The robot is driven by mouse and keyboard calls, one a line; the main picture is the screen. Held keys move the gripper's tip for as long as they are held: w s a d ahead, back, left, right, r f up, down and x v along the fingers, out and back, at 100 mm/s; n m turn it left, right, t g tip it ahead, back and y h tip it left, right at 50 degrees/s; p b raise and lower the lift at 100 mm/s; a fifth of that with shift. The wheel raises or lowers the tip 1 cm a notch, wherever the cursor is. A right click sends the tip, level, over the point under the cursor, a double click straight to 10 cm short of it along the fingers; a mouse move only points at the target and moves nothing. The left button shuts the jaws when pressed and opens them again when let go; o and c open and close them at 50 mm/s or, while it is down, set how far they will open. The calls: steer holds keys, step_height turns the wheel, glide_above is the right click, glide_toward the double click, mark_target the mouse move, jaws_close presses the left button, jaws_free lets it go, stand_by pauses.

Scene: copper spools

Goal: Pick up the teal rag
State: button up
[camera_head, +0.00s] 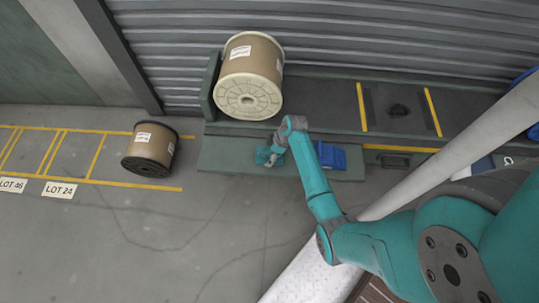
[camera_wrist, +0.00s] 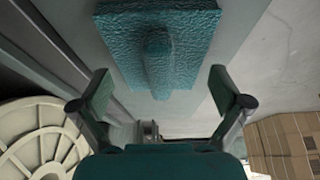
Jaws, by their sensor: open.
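The teal rag (camera_head: 263,153) lies on the low green-grey ledge below the large spool. In the wrist view the rag (camera_wrist: 190,38) is a textured, roughly rectangular cloth with a raised ridge along its middle. My gripper (camera_head: 273,160) is at the rag in the head view and hides part of it. In the wrist view my gripper (camera_wrist: 163,90) has its two fingers spread wide, with the ridge's near end between and slightly beyond them. Nothing is held. I cannot tell whether the fingers touch the rag.
A blue cloth-like item (camera_head: 331,156) lies on the ledge (camera_head: 222,155) just right of my arm. A large spool (camera_head: 250,75) stands above the rag; its pale flange (camera_wrist: 35,145) is close on the left in the wrist view. A smaller spool (camera_head: 151,149) stands on the floor at left.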

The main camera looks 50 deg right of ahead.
steer(key=shift+f, duration=0.25)
stand_by(0.5)
steer(key=c, duration=0.9)
